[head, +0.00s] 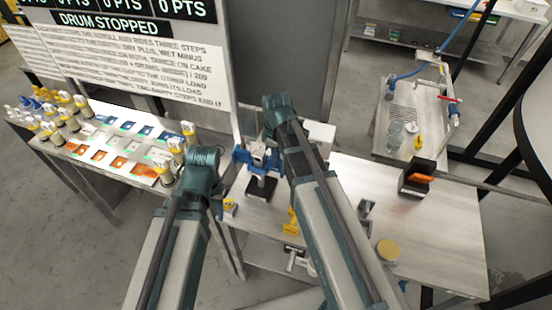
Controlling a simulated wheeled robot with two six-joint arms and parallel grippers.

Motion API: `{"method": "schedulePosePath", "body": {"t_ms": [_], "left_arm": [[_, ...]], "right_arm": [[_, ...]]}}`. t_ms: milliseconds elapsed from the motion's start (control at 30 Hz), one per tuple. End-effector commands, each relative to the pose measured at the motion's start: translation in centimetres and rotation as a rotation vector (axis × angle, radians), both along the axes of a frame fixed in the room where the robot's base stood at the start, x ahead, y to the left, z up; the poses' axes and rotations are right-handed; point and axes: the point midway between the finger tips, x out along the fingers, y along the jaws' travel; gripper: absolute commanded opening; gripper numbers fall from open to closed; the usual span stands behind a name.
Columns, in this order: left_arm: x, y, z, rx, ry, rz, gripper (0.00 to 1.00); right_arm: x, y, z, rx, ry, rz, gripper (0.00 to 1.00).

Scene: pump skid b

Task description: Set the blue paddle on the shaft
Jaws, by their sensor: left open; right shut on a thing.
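I cannot make out the blue paddle or the shaft for certain. My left arm rises from the bottom to a teal joint left of the fixture. My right arm crosses the bench to a teal joint above the fixture.
A tray table (85,150) with coloured squares and several yellow-white items stands left. A black block with an orange part (420,178) and a tan disc (388,250) sit on the bench's right side. A small yellow item (230,207) is near its left edge.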

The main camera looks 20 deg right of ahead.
Motion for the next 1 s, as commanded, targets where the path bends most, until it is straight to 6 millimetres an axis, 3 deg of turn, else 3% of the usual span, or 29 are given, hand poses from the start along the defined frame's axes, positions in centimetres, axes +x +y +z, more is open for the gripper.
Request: {"method": "schedulePosePath", "body": {"t_ms": [267, 300, 467, 667, 867, 1000], "left_arm": [[0.00, 0.01, -0.25, 0.000, 0.000, 0.000, 0.50], [0.00, 0.00, -0.20, 0.000, 0.000, 0.000, 0.50], [0.00, 0.00, -0.19, 0.000, 0.000, 0.000, 0.50], [0.00, 0.00, -0.19, 0.000, 0.000, 0.000, 0.50], [0.00, 0.00, -0.20, 0.000, 0.000, 0.000, 0.50], [0.00, 0.00, -0.20, 0.000, 0.000, 0.000, 0.50]], "right_arm": [[0.01, 0.01, -0.25, 0.000, 0.000, 0.000, 0.00], [0.01, 0.01, -0.20, 0.000, 0.000, 0.000, 0.25], [0.01, 0.01, -0.19, 0.000, 0.000, 0.000, 0.54], [0.01, 0.01, -0.19, 0.000, 0.000, 0.000, 0.54], [-0.01, -0.01, -0.20, 0.000, 0.000, 0.000, 0.87], [0.00, 0.00, -0.20, 0.000, 0.000, 0.000, 0.89]]}}
